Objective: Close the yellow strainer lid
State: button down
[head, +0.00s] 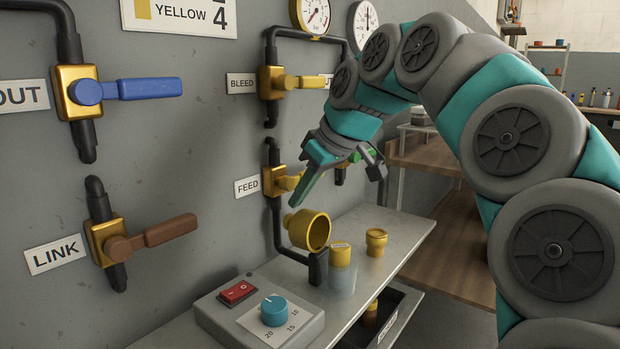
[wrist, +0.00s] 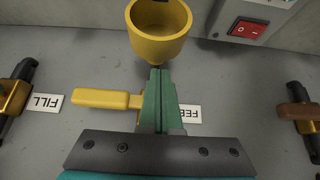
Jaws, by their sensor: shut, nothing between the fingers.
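A yellow cup-shaped strainer part (head: 305,230) is by the wall below the FEED valve, its round mouth tilted toward the lower right in the head view. It also shows at the top of the wrist view (wrist: 160,42), mouth visible. I cannot tell whether this is the lid or the strainer body. A yellow cylinder with a small label (head: 341,256) stands just right of it, over a clear lower part. My gripper (head: 294,204) points down-left above the yellow cup. Its green fingers (wrist: 158,72) are shut and empty, tips close to the cup's edge; contact is unclear.
The FEED valve's yellow handle (wrist: 105,98) lies beside and partly behind my fingers. The BLEED valve (head: 278,82) is above. A smaller yellow fitting (head: 376,241) stands on the grey shelf (head: 390,224). A control box with a red switch (head: 238,292) is front left.

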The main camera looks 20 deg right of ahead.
jog(key=shift+x, duration=1.05)
